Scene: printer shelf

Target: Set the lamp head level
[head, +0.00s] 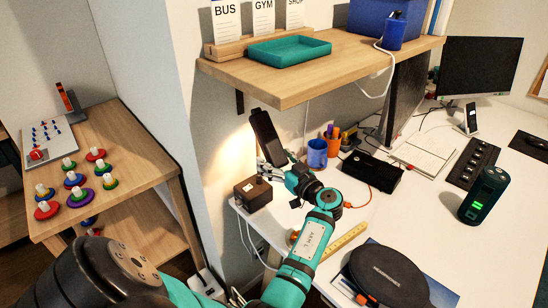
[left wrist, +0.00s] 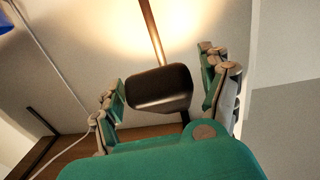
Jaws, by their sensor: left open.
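The lamp head (head: 265,137) is a dark, flat block, steeply tilted in the head view, with a warm glow on the wall beside it. Below it is a brown box-shaped lamp base (head: 253,193) on the white desk's left end. My left gripper (head: 293,178) is open, at the lamp head's lower end. In the left wrist view, the lamp head (left wrist: 160,88) shows between the spread fingers of my left gripper (left wrist: 163,80), with a gap visible on each side. A thin stem (left wrist: 151,30) shows above it. My right gripper is not in view.
A wooden shelf (head: 300,83) with a teal tray (head: 289,51) overhangs the desk just above the lamp. A blue cup (head: 317,153) and an orange pen holder (head: 332,141) stand to its right. A dark case (head: 386,275) and ruler (head: 343,240) lie nearer.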

